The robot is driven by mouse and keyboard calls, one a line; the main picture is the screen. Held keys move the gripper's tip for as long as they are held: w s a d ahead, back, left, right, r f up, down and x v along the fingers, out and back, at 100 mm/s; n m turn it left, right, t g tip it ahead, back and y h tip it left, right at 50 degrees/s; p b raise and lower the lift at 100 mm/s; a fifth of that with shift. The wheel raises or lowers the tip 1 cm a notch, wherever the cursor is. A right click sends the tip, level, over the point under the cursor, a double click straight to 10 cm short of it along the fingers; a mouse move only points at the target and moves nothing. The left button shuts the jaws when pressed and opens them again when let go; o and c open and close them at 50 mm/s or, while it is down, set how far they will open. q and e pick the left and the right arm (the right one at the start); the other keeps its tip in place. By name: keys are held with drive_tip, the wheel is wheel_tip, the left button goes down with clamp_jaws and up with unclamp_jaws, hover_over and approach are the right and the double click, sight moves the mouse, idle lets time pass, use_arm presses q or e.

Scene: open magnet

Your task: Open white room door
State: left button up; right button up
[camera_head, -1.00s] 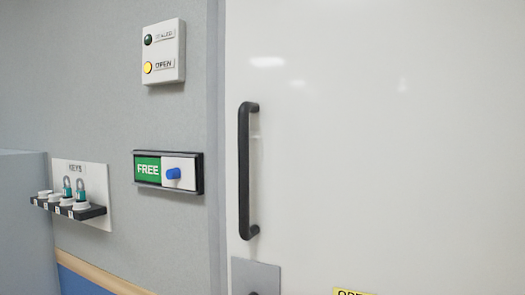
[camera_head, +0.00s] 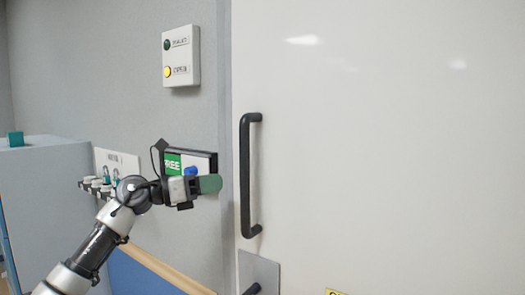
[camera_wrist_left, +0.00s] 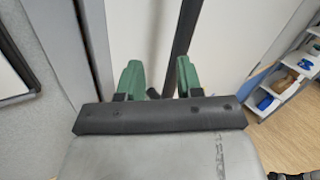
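The white door (camera_head: 390,150) fills the right of the head view. Its long black vertical handle (camera_head: 245,175) is near the door's left edge. My left gripper (camera_head: 210,184) appears in front of the FREE/blue-knob slider sign, just left of the handle and apart from it in the picture. In the left wrist view, its two green fingers (camera_wrist_left: 159,75) are spread with a gap between them. The black handle (camera_wrist_left: 183,40) shows beyond the fingers, its lower part in line with the gap; nothing is gripped. My right gripper is not in view.
A panel (camera_head: 181,53) with a lit yellow OPEN light is on the grey wall. The slider sign (camera_head: 173,163) is partly hidden by my gripper. A key rack (camera_head: 110,170) and grey cabinet (camera_head: 45,190) are at left. A shelf (camera_wrist_left: 290,80) stands at right in the wrist view.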

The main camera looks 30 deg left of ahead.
use_arm(q)
drive_tip(key=s+d+r+m, duration=0.2)
drive_tip(key=s+r, duration=0.1)
drive_tip(key=r, duration=0.2)
drive_tip(key=w+d+y+p, duration=0.1)
drive_tip(key=w+d+p, duration=0.4)
drive_tip(key=w, duration=0.3)
drive_tip(key=shift+w+d+p, duration=0.25)
drive_tip(key=shift+d+p, duration=0.1)
drive_tip(key=shift+p, duration=0.25)
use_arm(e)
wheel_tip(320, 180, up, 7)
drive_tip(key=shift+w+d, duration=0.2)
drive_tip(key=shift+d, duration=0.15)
use_arm(q)
drive_tip(key=shift+c, duration=0.2)
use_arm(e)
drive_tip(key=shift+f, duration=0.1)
use_arm(q)
clamp_jaws()
